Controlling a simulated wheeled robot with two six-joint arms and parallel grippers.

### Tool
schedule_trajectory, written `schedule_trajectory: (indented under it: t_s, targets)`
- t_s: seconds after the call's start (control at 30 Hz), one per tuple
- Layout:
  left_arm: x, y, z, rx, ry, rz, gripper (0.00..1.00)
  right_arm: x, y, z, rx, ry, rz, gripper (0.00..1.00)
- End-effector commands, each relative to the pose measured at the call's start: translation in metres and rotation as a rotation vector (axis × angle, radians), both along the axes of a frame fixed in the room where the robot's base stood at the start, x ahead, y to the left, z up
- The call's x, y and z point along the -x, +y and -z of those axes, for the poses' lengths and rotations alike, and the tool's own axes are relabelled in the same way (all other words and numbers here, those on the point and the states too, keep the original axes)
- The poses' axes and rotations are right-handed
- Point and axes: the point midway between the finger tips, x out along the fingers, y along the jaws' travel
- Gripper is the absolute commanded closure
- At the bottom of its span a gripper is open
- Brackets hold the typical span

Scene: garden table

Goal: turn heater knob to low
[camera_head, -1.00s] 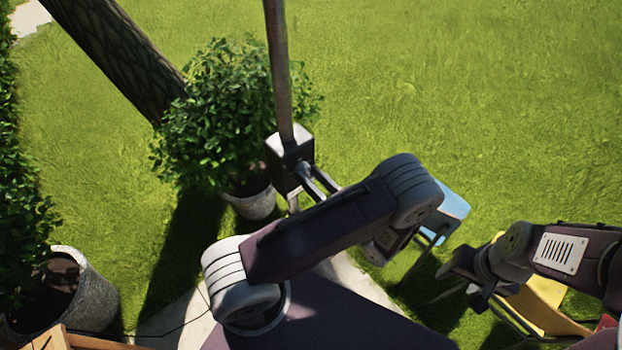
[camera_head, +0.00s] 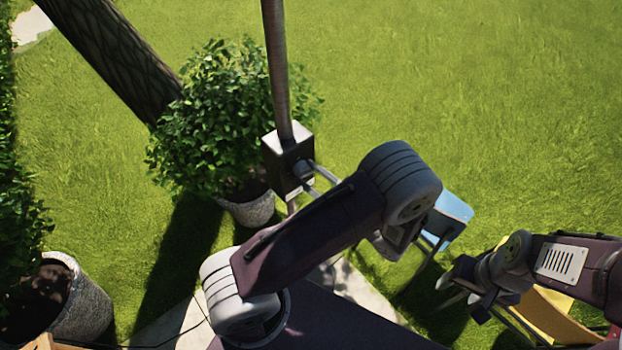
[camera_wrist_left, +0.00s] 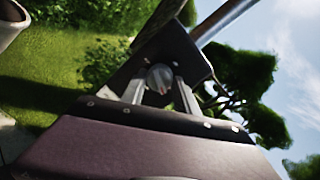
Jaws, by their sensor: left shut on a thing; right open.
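The heater's dark box with a light top (camera_head: 288,155) sits on an upright metal pole. Its round grey knob (camera_head: 302,170) is on the side facing my left arm. My left gripper (camera_head: 311,177) is shut on the knob, one finger on each side. In the left wrist view the knob (camera_wrist_left: 159,76) shows between the two fingers, with a small reddish mark low on it. I cannot read any setting. My right gripper (camera_head: 458,290) is open and empty at the right, away from the heater.
A potted bush (camera_head: 225,120) stands just behind and left of the heater. Another grey pot (camera_head: 85,305) is at the lower left. A blue chair (camera_head: 450,215) and a yellow chair (camera_head: 545,312) stand on the grass at the right. Open lawn lies beyond.

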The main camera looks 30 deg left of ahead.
Motion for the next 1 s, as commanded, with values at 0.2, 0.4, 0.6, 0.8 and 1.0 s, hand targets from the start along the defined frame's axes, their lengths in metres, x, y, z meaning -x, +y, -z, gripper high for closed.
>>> schedule_trajectory:
  t_s: [0.2, 0.4, 0.6, 0.8, 1.0]
  targets:
    - [0.000, 0.000, 0.001, 0.061, -0.152, 0.000, 1.00, 0.000, 0.000, 0.012, 0.000, 0.000, 0.000, 0.44]
    - [0.000, 0.000, 0.000, 0.103, -0.253, 0.000, 1.00, 0.000, 0.000, 0.019, 0.000, 0.000, 0.000, 0.44]
    - [0.000, 0.000, -0.001, 0.127, -0.312, 0.000, 1.00, 0.000, 0.000, 0.022, 0.000, 0.000, 0.000, 0.44]
    - [0.000, 0.000, -0.001, 0.138, -0.335, 0.000, 1.00, 0.000, 0.000, 0.023, 0.000, 0.000, 0.000, 0.44]
    - [0.000, 0.000, -0.002, 0.139, -0.339, 0.000, 1.00, 0.000, 0.000, 0.023, 0.000, 0.000, 0.000, 0.44]
